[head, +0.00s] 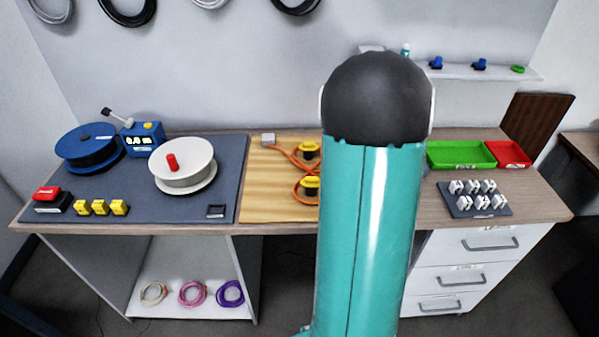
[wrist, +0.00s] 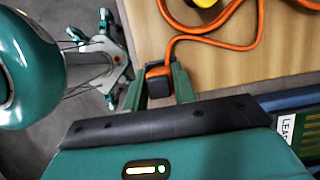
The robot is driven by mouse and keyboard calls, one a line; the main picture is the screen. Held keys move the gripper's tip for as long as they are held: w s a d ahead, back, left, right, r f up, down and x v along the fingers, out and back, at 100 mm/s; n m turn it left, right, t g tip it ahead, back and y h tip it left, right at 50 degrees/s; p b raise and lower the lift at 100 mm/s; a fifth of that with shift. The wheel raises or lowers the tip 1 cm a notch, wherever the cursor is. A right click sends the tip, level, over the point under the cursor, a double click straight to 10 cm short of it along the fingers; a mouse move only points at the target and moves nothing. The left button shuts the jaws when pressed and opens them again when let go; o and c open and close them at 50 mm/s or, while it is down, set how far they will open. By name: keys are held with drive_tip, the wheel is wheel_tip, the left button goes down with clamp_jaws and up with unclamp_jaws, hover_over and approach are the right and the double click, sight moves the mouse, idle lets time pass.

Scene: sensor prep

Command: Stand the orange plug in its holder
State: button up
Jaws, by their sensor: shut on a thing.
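In the wrist view, the orange plug (wrist: 157,72), a dark block with orange on it, is between the two green fingers of my gripper (wrist: 159,88). The gripper is shut on it, over the wooden board near the table's front edge. An orange cable (wrist: 172,44) runs from the plug across the board. In the head view, my teal arm hides the gripper and plug, though part of the orange cable (head: 281,152) shows. I cannot make out the plug's holder in either view.
Two yellow-topped pieces (head: 310,186) stand by the cable on the wooden board (head: 262,190). In the wrist view, a partly cut-off white label (wrist: 287,129) lies by a green panel (wrist: 308,140) at lower right. A white spool (head: 190,165) stands left; green (head: 460,155) and red (head: 509,154) trays stand right.

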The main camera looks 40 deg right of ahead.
drive_tip(key=shift+f, duration=0.7)
idle(0.3)
drive_tip(key=o, duration=1.1)
drive_tip(key=shift+c, duration=0.2)
drive_tip(key=shift+r, duration=0.15)
drive_tip(key=shift+r, duration=3.9)
drive_tip(key=w+a+r+n+h, duration=0.15)
drive_tip(key=a+r+n, duration=0.25)
drive_tip(key=a+n, duration=0.45)
drive_tip(key=w+a+r+n, duration=0.2)
drive_tip(key=a+r+n, duration=0.25)
drive_tip(key=a, duration=0.75)
drive_tip(key=s+a+r+n+t+h, duration=0.1)
drive_tip(key=s+a+n, duration=0.2)
drive_tip(key=a+n, duration=0.3)
drive_tip(key=s+a+r+n+t+h, duration=0.1)
drive_tip(key=s+a+n, duration=0.2)
drive_tip(key=a+n, duration=0.3)
drive_tip(key=shift+s+a+n+t, duration=0.15)
drive_tip(key=shift+a+n+t, duration=0.25)
drive_tip(key=shift+a, duration=0.45)
